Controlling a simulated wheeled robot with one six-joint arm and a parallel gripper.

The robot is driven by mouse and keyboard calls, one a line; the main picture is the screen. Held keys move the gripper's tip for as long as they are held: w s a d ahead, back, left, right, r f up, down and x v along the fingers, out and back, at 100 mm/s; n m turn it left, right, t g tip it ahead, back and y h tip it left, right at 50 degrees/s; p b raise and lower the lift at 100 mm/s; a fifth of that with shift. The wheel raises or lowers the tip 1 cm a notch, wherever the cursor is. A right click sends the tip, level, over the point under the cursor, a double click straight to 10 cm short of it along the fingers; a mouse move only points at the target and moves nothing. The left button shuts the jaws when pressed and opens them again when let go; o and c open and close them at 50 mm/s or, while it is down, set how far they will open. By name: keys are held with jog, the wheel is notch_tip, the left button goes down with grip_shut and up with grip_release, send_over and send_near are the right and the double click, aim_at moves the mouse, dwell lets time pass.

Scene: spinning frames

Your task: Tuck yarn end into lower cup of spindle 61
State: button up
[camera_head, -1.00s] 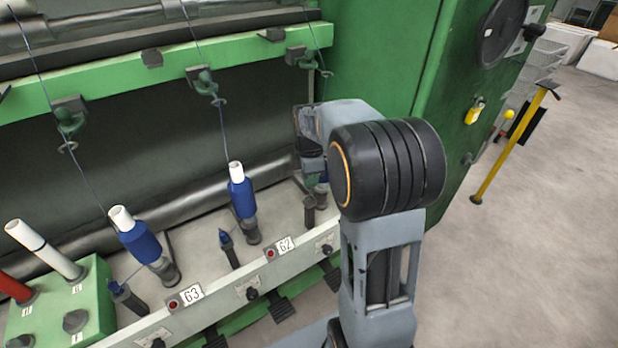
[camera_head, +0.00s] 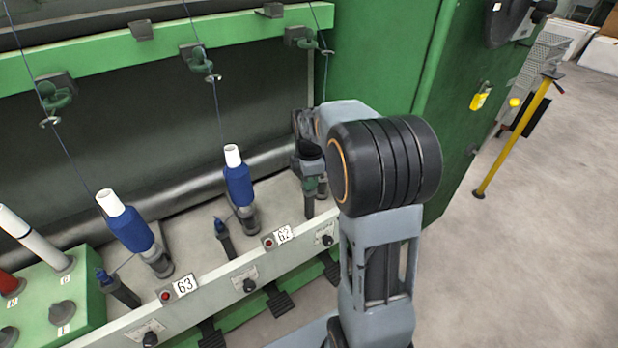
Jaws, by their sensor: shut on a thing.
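My gripper (camera_head: 309,178) points down at the right end of the spindle row, just above a short dark post (camera_head: 309,206) at the unnumbered station right of 62. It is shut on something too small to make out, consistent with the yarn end. The spindle there, which would be spindle 61 (camera_head: 322,188), is almost wholly hidden behind my gripper and arm; only a bit of its grey base shows. Its lower cup and number plate cannot be made out. Whether the gripper touches the post is unclear.
Spindle 62 (camera_head: 239,184) and spindle 63 (camera_head: 131,231) carry blue bobbins with white tops, with posts in front. A green rail (camera_head: 232,32) with yarn guides runs above. A green cabinet (camera_head: 380,60) stands right behind my arm. A green box (camera_head: 75,290) is at left.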

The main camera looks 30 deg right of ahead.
jog(key=shift+f, duration=0.25)
jog(key=o, duration=0.7)
jog(key=shift+r, duration=0.1)
notch_tip(320, 180, up, 14)
jog(key=p, duration=0.3)
dwell(0.5)
